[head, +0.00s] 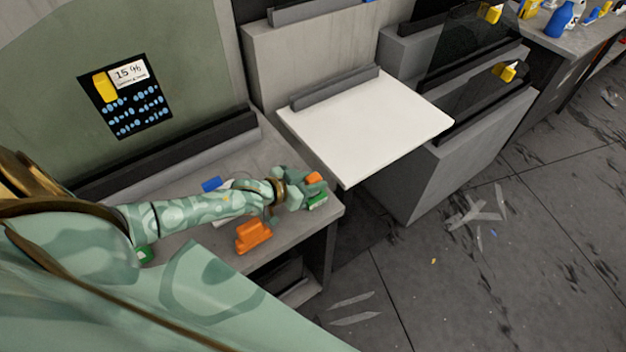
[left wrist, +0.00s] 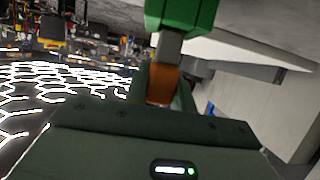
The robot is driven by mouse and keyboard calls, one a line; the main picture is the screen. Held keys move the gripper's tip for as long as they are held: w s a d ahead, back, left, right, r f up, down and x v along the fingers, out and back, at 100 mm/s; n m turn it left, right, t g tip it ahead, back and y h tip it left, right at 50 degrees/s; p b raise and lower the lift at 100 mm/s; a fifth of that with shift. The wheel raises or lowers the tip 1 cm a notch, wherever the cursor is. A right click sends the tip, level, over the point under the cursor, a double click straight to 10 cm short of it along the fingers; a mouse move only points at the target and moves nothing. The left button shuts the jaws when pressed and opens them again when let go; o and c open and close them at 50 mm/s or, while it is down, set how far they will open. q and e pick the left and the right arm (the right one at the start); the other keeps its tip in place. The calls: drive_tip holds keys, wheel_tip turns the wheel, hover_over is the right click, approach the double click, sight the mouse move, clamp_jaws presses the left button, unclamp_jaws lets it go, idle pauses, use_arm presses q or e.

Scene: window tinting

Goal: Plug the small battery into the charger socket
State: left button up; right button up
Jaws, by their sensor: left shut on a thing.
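My left gripper (head: 302,193) is over the right front corner of the grey workbench, shut on a small orange piece (head: 315,178) that I take for the small battery. In the left wrist view the orange piece (left wrist: 162,84) sits between my fingers, with a grey part directly beyond it. A green block (head: 318,200) is close against the gripper; it also shows in the left wrist view (left wrist: 190,14). I cannot tell whether the green block is held or rests on the bench, or which thing has the charger socket. My right gripper is not in view.
A larger orange object (head: 252,235) stands on the bench (head: 190,240) below my left arm. A blue item (head: 211,184) lies behind the arm, and a green item (head: 145,254) is at left. A white panel (head: 365,122) juts out at the right. Floor scraps (head: 478,212) lie further right.

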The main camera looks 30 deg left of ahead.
sight(313, 195)
use_arm(q)
drive_tip(key=shift+p, duration=0.35)
idle(0.7)
drive_tip(key=shift+f+b, duration=0.95)
drive_tip(key=shift+f, duration=0.4)
drive_tip(key=shift+s+d+f, duration=0.1)
drive_tip(key=shift+s+f, duration=0.1)
drive_tip(key=shift+f, duration=0.1)
drive_tip(key=o, duration=1.1)
drive_tip(key=shift+f, duration=0.1)
drive_tip(key=shift+s, duration=0.1)
drive_tip(key=shift+s+f, duration=0.1)
drive_tip(key=shift+f, duration=0.05)
drive_tip(key=r+p+v, duration=0.1)
drive_tip(key=p+v, duration=0.2)
drive_tip(key=v, duration=1.3)
drive_tip(key=shift+w+a, duration=0.2)
drive_tip(key=shift+w, duration=0.05)
